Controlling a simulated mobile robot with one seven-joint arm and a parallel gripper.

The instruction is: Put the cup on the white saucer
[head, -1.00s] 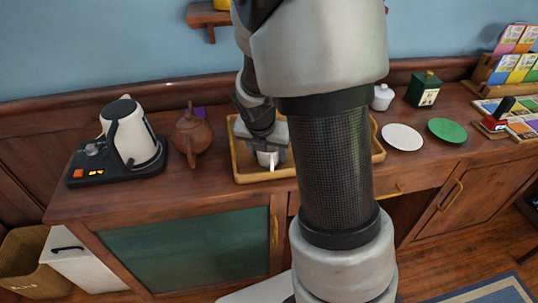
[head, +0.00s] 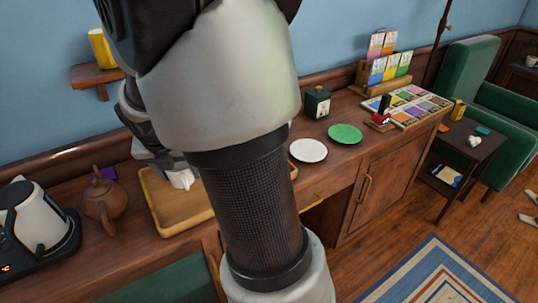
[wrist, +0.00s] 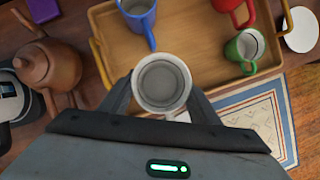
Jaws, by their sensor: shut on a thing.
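My gripper (wrist: 161,92) is shut on a white cup (wrist: 164,80), one finger on each side of it. The cup is upright and empty, held above the wooden tray (wrist: 108,62). In the head view the cup (head: 182,179) shows under my gripper (head: 178,170), partly hidden by my arm. The white saucer (head: 308,151) lies bare on the cabinet top, to the right of the tray (head: 163,200). A white round thing at the right edge of the wrist view looks like this saucer (wrist: 300,30).
Blue (wrist: 138,18), red (wrist: 234,8) and green (wrist: 244,46) mugs stand on the tray. A green saucer (head: 345,134) lies beside the white one, with a dark green tin (head: 316,102) behind. A teapot (head: 104,200) and kettle (head: 35,215) stand left.

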